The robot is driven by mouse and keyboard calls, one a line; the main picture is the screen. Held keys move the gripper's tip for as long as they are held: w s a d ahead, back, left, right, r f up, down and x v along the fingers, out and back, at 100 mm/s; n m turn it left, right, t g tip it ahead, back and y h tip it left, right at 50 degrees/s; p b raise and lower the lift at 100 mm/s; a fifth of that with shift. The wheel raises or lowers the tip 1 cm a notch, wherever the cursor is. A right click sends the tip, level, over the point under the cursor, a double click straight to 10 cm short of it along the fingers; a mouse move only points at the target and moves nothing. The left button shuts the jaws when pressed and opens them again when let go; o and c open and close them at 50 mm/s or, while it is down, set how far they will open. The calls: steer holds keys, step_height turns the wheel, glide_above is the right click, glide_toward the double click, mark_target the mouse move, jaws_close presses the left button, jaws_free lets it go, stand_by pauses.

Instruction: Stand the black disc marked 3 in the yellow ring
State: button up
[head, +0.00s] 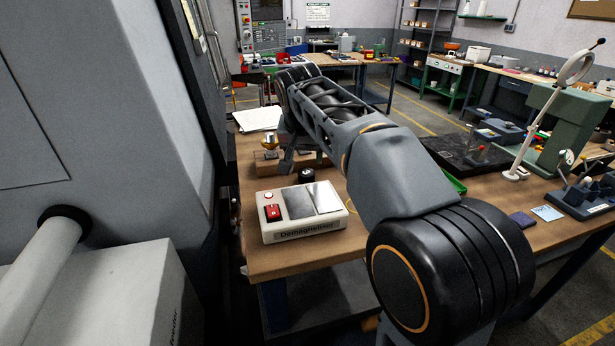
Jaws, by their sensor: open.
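A small black disc (307,174) with a pale mark on top rests on the wooden bench, just behind the white demagnetizer box; the mark is too small to read. My gripper (288,160) is partly in view at the end of my arm, pointing down over the bench, behind and a little left of the disc. It is open and apart from the disc. Much of it is hidden by my own arm.
The demagnetizer (303,226) with a red switch stands at the bench's front. A wooden block (268,165) with a brass-coloured piece is left of my gripper. White papers (258,119) lie behind. A dark plate (462,150) and a green stand (560,130) are to the right.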

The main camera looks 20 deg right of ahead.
mark_target(306, 172)
steer(key=shift+p+x, duration=0.6)
steer(key=shift+x, duration=2.95)
steer(key=c, duration=0.9)
steer(key=shift+r, duration=0.1)
